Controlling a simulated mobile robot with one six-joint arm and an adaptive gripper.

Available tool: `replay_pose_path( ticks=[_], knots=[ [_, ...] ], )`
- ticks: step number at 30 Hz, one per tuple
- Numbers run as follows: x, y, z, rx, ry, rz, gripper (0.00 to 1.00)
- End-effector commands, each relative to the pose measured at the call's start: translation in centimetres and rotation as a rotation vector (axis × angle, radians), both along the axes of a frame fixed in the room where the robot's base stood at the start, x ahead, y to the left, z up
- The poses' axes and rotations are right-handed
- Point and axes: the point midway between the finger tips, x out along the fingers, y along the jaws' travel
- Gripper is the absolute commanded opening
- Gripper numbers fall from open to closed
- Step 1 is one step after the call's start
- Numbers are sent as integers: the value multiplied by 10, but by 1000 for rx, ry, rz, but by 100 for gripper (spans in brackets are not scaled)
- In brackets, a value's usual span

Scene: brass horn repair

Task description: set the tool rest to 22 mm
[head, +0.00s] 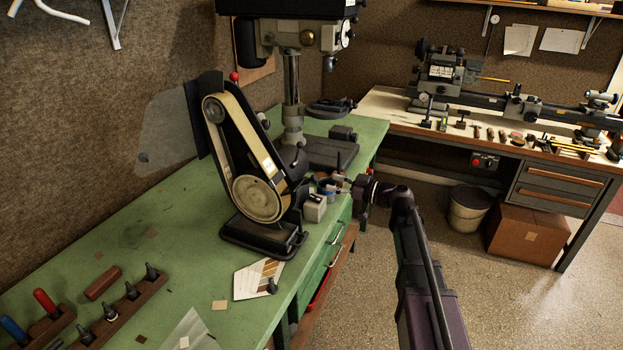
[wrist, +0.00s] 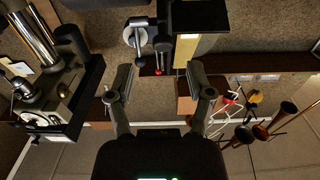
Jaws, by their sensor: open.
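The belt grinder (head: 245,165) stands on the green bench, its pale belt running over an upper and a lower wheel. I cannot make out its tool rest clearly in the head view; my gripper (head: 334,187) is at the grinder's right side, beside a small light grey box (head: 315,209). In the wrist view my gripper (wrist: 160,74) is open with nothing between its fingers. Ahead of the fingers are a black plate (wrist: 208,14), a pale belt strip (wrist: 186,49) and a grey clamp lever (wrist: 139,36). No scale reading is legible.
A drill press (head: 292,95) stands close behind the grinder. A clear shield (head: 165,130) is at its left. A sample card (head: 258,279) and a tool rack (head: 115,315) lie on the bench. A lathe (head: 520,105) is on the far bench.

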Motion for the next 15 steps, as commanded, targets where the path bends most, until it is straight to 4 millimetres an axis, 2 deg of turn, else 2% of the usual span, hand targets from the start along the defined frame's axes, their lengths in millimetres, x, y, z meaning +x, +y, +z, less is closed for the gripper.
replay_pose_path(
  ticks=[6, 15],
  knots=[
    [12, 31, 0, 0, 0, 2, 68],
    [21, 56, 0, 0, 0, 0, 68]
  ],
)
